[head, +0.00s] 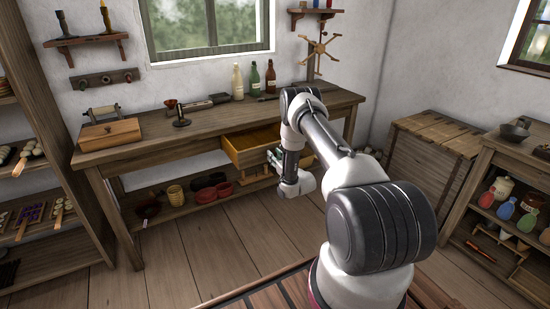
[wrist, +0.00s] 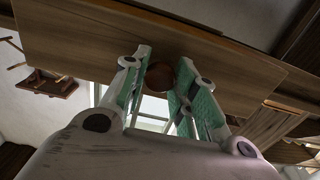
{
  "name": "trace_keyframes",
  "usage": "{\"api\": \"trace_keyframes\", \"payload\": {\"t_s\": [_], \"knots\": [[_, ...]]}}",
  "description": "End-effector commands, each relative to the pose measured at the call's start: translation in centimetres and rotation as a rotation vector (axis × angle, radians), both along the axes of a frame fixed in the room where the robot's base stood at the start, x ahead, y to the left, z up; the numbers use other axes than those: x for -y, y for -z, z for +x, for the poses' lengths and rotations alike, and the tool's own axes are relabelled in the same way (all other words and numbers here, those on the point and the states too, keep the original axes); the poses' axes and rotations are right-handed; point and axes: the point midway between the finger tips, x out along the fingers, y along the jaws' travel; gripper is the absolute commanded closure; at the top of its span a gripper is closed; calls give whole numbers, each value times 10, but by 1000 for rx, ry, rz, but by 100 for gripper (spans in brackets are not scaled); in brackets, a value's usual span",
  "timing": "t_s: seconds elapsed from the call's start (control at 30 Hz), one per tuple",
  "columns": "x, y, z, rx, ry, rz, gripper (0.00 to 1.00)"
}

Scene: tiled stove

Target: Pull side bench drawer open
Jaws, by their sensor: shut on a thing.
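The side bench (head: 190,128) is a long wooden workbench under the window. Its drawer (head: 236,153) stands partly open, and its light wooden inside shows. In the wrist view the drawer front (wrist: 95,45) is a broad brown board crossing the picture. A round brown knob (wrist: 160,76) sits on it, between the fingers. My gripper (wrist: 160,88) is shut on the drawer knob. In the head view my gripper (head: 275,156) is at the drawer's front, and the knob is hidden there.
Bottles (head: 254,79) and tools stand on the bench top, with a wooden box (head: 110,134) at its left. Red bowls (head: 206,194) are on the lower shelf. A shelf unit (head: 480,205) with jars is at the right. The floor (head: 195,255) before the bench is clear.

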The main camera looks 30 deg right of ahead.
Motion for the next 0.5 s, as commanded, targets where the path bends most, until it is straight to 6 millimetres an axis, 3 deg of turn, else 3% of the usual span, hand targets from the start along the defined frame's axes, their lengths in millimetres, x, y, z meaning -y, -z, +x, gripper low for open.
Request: {"api": "trace_keyframes", "payload": {"t_s": [0.17, 0.2, 0.3, 0.5], "knots": [[0, 0, 0, 1, 0, 0, 100], [0, 0, 0, 1, 0, 0, 68], [0, 0, 0, 1, 0, 0, 50], [0, 0, 0, 1, 0, 0, 49]]}}
